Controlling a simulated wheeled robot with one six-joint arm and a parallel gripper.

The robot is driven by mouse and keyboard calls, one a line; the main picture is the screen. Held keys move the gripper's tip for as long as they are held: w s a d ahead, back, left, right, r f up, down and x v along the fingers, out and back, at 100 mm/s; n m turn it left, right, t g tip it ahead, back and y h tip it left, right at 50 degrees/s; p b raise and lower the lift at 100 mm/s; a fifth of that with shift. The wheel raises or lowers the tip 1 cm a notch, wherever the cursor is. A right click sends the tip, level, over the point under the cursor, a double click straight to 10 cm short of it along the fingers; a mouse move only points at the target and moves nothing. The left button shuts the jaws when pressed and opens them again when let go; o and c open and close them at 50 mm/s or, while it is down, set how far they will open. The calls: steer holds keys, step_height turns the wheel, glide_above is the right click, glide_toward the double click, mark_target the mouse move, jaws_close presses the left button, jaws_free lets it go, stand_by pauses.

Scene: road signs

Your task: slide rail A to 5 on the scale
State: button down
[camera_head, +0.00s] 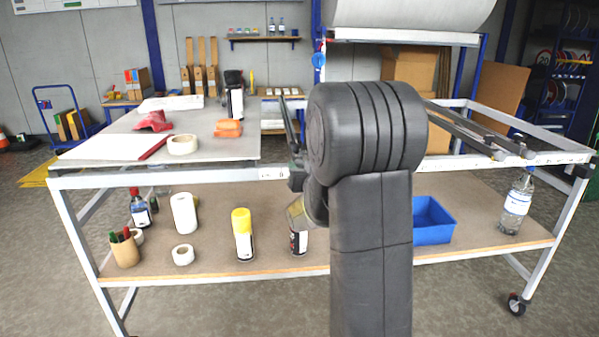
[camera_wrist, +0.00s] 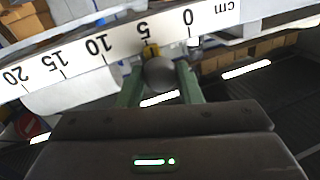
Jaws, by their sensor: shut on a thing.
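In the wrist view my gripper (camera_wrist: 159,72) has its two green fingers on either side of a round grey knob (camera_wrist: 160,76) and is shut on it. A yellow pointer (camera_wrist: 152,50) sits just beyond the knob, against the white scale (camera_wrist: 75,66), close to the 5 mark. The scale reads upside down, from 0 on the right to 20 on the left, in cm. In the head view a dark rail (camera_head: 289,126) runs back from the front beam, left of my arm. Its letter cannot be read, and my arm hides the knob there.
Another dark rail pair (camera_head: 465,128) lies across the right of the frame. A grey board (camera_head: 215,148) at the left holds tape, an orange block and a red thing. The lower shelf (camera_head: 340,262) carries bottles, cans and a blue bin (camera_head: 433,222).

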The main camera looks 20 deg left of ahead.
steer(key=shift+w+d, duration=0.1)
steer(key=c, duration=1)
jaws_free()
steer(key=shift+d, duration=0.1)
steer(key=v, duration=1.3)
steer(key=shift+s+d, duration=0.25)
steer(key=shift+s, duration=0.1)
steer(key=shift+w, duration=0.1)
